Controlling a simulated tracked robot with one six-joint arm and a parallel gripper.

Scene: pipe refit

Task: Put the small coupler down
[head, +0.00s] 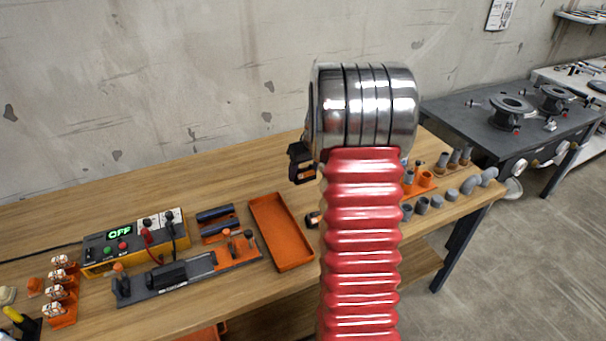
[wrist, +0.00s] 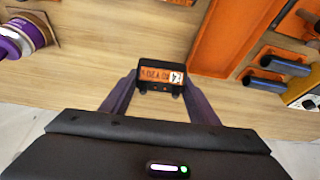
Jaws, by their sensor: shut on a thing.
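The small coupler (wrist: 161,66), a black piece with an orange printed label, is between my gripper's fingertips (wrist: 160,88) in the wrist view. The two dark fingers close on it from both sides. In the head view my red ribbed arm and steel joint hide most of the gripper. A black piece with an orange patch (head: 301,163) shows left of the joint; I cannot tell whether it is the coupler or a finger. Bare wooden tabletop (wrist: 85,75) shows behind the coupler. I cannot tell whether the coupler touches it.
An orange tray (head: 280,262) lies left of my arm. Further left are a clamp fixture (head: 180,276) and a control box (head: 135,243) reading OFF. Grey pipe fittings (head: 437,201) stand at the table's right end. The tabletop behind the tray looks clear.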

